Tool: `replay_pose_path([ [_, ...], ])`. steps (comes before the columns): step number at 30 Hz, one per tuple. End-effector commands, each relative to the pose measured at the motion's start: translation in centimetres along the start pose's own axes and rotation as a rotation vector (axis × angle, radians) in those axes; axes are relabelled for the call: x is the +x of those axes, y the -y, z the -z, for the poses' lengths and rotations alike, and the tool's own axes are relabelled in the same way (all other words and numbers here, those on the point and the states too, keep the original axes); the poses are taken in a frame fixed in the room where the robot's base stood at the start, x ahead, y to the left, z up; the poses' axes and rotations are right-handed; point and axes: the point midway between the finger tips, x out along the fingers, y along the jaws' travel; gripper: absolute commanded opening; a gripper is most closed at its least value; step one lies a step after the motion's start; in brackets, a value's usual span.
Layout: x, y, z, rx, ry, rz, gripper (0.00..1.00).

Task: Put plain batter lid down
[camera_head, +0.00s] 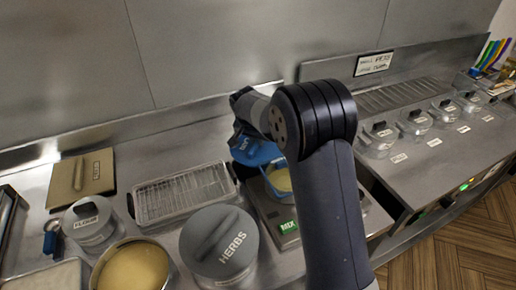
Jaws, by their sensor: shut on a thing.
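My gripper (241,138) is at the far side of the counter, partly hidden by my own arm. It is shut on a blue lid-like piece (257,154), held just behind and above a blue-rimmed bowl (281,181). No label shows on this piece, so I cannot read whether it is the plain batter lid. The bowl holds pale yellow batter and sits on a flat unit marked MIX (288,226). My arm hides part of the bowl and unit.
To the left are a wire rack tray (183,194), a grey HERBS lid (220,243), a FLOUR pot (90,220), an open tub of yellow stuff (134,268) and a square brown lid (80,178). Several lidded pots (415,123) line the right counter. A wall rises behind.

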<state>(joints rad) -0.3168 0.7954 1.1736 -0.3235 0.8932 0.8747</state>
Motion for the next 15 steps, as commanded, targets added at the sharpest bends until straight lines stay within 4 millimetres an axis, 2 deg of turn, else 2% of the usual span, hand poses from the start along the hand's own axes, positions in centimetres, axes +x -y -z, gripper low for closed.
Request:
replay_pose_path([
  [3,-2.3,0.0,1.1,0.002,-0.005,0.003,0.00],
  [6,-3.7,0.5,1.5,-0.001,-0.002,0.003,0.00],
  [15,-3.7,6.4,0.9,-0.002,-0.001,0.001,0.00],
])
